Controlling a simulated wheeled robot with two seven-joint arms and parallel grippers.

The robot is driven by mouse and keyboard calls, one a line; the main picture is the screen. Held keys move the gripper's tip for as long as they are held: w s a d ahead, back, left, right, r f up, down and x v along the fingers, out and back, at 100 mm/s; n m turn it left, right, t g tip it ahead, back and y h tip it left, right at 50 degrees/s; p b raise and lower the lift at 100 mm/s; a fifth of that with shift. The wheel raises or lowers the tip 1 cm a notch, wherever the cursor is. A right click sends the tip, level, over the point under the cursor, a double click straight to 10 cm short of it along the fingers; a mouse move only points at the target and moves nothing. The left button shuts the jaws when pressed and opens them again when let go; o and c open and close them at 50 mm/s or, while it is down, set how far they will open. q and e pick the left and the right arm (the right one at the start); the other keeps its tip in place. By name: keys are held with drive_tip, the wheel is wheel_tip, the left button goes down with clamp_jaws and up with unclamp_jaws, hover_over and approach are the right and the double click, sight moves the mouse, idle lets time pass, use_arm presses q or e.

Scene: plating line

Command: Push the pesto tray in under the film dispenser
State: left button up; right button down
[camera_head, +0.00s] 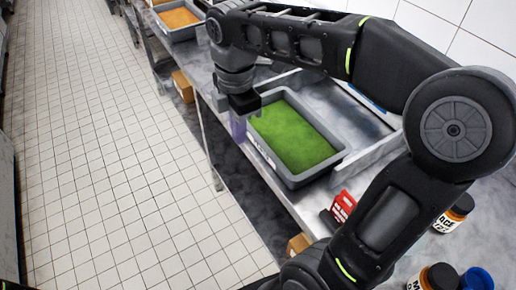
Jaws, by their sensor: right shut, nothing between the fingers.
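The pesto tray (320,167) is a grey, open rectangular tray filled with green. It sits on the metal counter in the middle of the camera_head view, with a pale label on its aisle side. My right gripper (238,127) points down at the tray's left, aisle-side edge, near its far left corner. Its fingers are shut with nothing between them. I cannot tell whether they touch the tray wall. A metal guide rail (352,168) runs from beside the tray towards the wall. I cannot make out the film dispenser for certain; my right arm covers part of that area. My left gripper is out of view.
A tray with orange contents (178,18) stands farther up the counter. A red and white box (342,207), a jar (453,213) and a blue lid (477,279) are at the near end. The tiled floor (100,150) at left is clear.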

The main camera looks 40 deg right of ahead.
sight(308, 128)
drive_tip(key=shift+s+d+r, duration=0.3)
drive_tip(key=shift+r, duration=0.2)
drive_tip(key=d+f, duration=0.1)
drive_tip(key=f, duration=0.2)
drive_tip(key=d+f, duration=0.1)
drive_tip(key=f, duration=0.2)
drive_tip(key=d+f+p, duration=0.1)
drive_tip(key=f, duration=0.3)
drive_tip(key=shift+s, duration=0.2)
drive_tip(key=shift+d, duration=0.45)
drive_tip(key=d, duration=0.5)
drive_tip(key=s+d, duration=0.1)
drive_tip(key=d, duration=0.4)
drive_tip(key=d+p, duration=0.1)
drive_tip(key=d, duration=0.4)
drive_tip(key=shift+s+d, duration=0.2)
drive_tip(key=shift+s, duration=0.2)
